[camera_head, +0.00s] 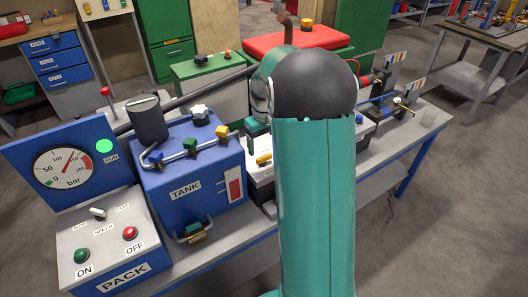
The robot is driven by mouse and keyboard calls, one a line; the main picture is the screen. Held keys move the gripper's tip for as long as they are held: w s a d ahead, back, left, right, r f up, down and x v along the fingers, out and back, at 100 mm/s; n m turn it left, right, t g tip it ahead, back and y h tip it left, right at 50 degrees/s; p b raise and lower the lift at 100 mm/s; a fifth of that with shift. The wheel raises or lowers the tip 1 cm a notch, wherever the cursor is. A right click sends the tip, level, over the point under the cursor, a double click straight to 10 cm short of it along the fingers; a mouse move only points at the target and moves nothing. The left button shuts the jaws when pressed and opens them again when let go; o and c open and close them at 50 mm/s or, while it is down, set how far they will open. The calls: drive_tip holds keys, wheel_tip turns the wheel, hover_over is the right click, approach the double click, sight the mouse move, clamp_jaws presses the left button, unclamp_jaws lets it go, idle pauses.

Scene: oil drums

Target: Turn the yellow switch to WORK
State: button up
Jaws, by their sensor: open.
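A small yellow switch (264,160) sits on a white-topped box (259,174) just right of the blue tank, close to the left side of my arm. It looks like a short lever lying nearly level. No WORK label is readable beside it. My gripper (251,141) shows only in part, as a teal body with a dark finger just above and left of the switch. It is open and appears empty. My arm hides its other side and the right part of the box. I cannot tell whether it touches the switch.
Left of the box stands the blue TANK unit (184,188) with coloured valves. The gauge panel (66,162) and PACK box (108,243) with ON and OFF buttons are farther left. A red-topped unit (285,41) stands behind. Thin rods project at right. The front floor is clear.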

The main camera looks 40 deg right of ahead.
sight(264, 156)
wheel_tip(264, 156, up, 9)
drive_tip(key=shift+f, duration=0.15)
idle(0.5)
drive_tip(key=s+a+r+t, duration=0.1)
drive_tip(key=s+a+r, duration=0.35)
drive_tip(key=a, duration=0.35)
drive_tip(key=s+a+r+t, duration=0.2)
drive_tip(key=s+a+t, duration=0.2)
drive_tip(key=s+a, duration=1.2)
drive_tip(key=shift+s+a+t, duration=0.3)
drive_tip(key=shift+s, duration=0.65)
